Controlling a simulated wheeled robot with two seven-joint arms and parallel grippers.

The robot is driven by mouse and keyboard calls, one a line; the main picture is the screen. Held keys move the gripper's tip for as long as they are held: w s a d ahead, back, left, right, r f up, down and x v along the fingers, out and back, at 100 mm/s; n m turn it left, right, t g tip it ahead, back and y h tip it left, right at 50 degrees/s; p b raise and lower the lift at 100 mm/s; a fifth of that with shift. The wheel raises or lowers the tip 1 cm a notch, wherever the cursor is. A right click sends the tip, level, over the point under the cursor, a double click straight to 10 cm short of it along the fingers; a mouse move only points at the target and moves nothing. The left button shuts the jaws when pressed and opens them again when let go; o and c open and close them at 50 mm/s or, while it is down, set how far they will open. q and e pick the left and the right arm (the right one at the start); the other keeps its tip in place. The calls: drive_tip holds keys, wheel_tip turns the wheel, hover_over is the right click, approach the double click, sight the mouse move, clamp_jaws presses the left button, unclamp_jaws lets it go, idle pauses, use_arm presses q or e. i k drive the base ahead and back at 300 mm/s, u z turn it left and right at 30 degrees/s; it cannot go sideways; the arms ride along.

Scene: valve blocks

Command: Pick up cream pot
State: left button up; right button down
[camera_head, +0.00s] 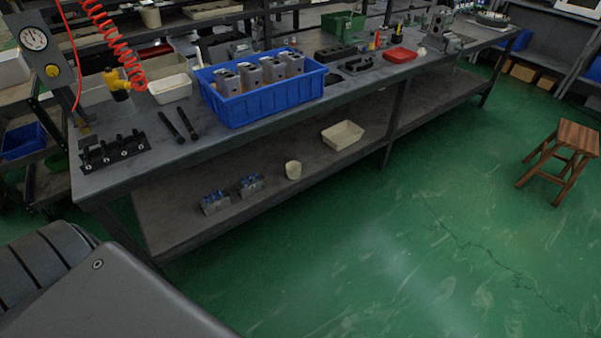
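A small round cream pot (293,170) stands upright on the lower shelf of the long grey workbench. It sits between a pair of metal valve blocks on its left and a cream tray on its right. Neither of my grippers shows in the head view, and nothing is seen touching the pot.
The bench top above carries a blue crate (262,103) of metal blocks. A bench leg (393,130) stands right of the tray. A wooden stool (577,137) stands at the right; the green floor between is clear.

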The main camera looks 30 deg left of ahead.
sight(293, 168)
drive_tip(key=z, duration=0.65)
drive_tip(key=i, duration=2.5)
drive_tip(key=u, duration=1.4)
drive_tip(key=i, duration=0.75)
drive_tip(key=u, duration=0.8)
